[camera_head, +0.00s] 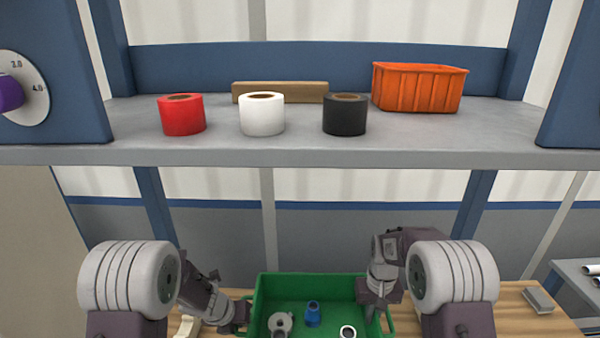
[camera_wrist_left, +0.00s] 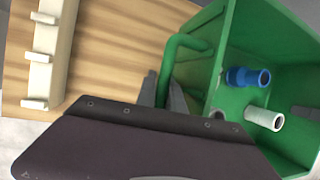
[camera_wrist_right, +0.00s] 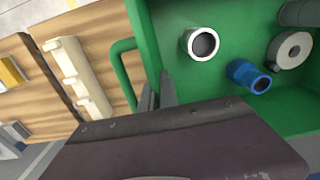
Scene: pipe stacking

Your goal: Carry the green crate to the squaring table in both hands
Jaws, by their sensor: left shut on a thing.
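The green crate (camera_head: 318,281) sits at the bottom middle of the head view, its near side cut off by the frame. It holds a blue pipe piece (camera_head: 313,314), a white pipe piece (camera_head: 348,331) and a grey flanged piece (camera_head: 281,323). My left gripper (camera_head: 242,316) is at the crate's left side, shut on its green handle (camera_wrist_left: 172,66), which runs between the fingers in the left wrist view. My right gripper (camera_head: 376,303) is at the right side. In the right wrist view its fingers are close beside the other handle (camera_wrist_right: 119,70); their grip on it is unclear.
A wooden worktop (camera_head: 510,309) lies under and around the crate. Cream pegged racks stand on it, one in the left wrist view (camera_wrist_left: 47,60). A grey shelf (camera_head: 300,156) above carries red, white and black rolls and an orange bin (camera_head: 418,90). Another table (camera_head: 580,283) is at right.

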